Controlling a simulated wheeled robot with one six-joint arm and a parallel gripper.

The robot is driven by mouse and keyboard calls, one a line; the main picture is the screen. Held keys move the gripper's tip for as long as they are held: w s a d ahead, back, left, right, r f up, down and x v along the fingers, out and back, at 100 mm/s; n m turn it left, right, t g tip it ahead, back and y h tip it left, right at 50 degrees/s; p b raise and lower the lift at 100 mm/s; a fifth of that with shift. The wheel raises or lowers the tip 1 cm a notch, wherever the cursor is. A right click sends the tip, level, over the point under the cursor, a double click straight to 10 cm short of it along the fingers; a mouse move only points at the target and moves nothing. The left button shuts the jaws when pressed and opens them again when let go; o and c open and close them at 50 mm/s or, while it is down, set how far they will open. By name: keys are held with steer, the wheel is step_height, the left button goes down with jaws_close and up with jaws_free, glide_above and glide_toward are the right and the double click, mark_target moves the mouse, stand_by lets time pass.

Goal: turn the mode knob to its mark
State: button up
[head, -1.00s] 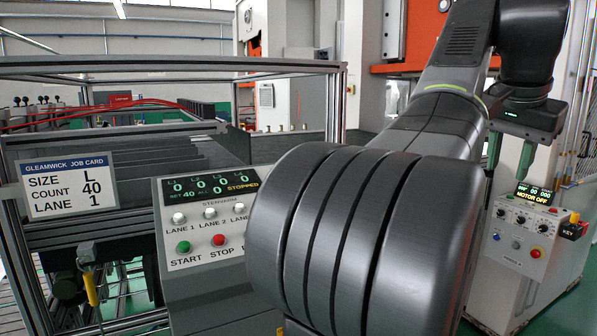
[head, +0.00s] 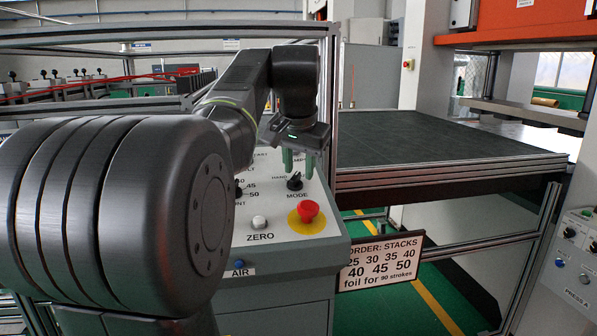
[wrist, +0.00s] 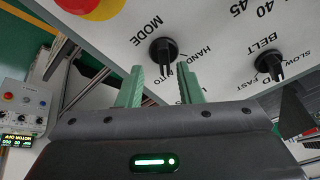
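The black mode knob (head: 295,182) is on the sloped grey-white panel, above the label MODE. In the wrist view the mode knob (wrist: 163,51) lies just beyond my green fingertips, with HAND and a partly hidden AUTO lettered beside it. Its exact pointing relative to the marks is hard to tell. My gripper (head: 299,163) hangs above the knob; in the wrist view my gripper (wrist: 158,84) has its two fingers apart with nothing between them. The fingers do not appear to touch the knob.
A red emergency button (head: 308,210) on a yellow disc sits right below the knob. A white ZERO button (head: 259,222) is at the panel's front. The belt knob (wrist: 270,65) is beside the mode knob. An order sign (head: 381,260) hangs right of the panel.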

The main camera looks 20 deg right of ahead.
steer(key=shift+w+f, duration=0.35)
steer(key=shift+f, duration=0.05)
steer(key=shift+w+a+f, duration=0.1)
steer(key=shift+f, duration=0.15)
jaws_close()
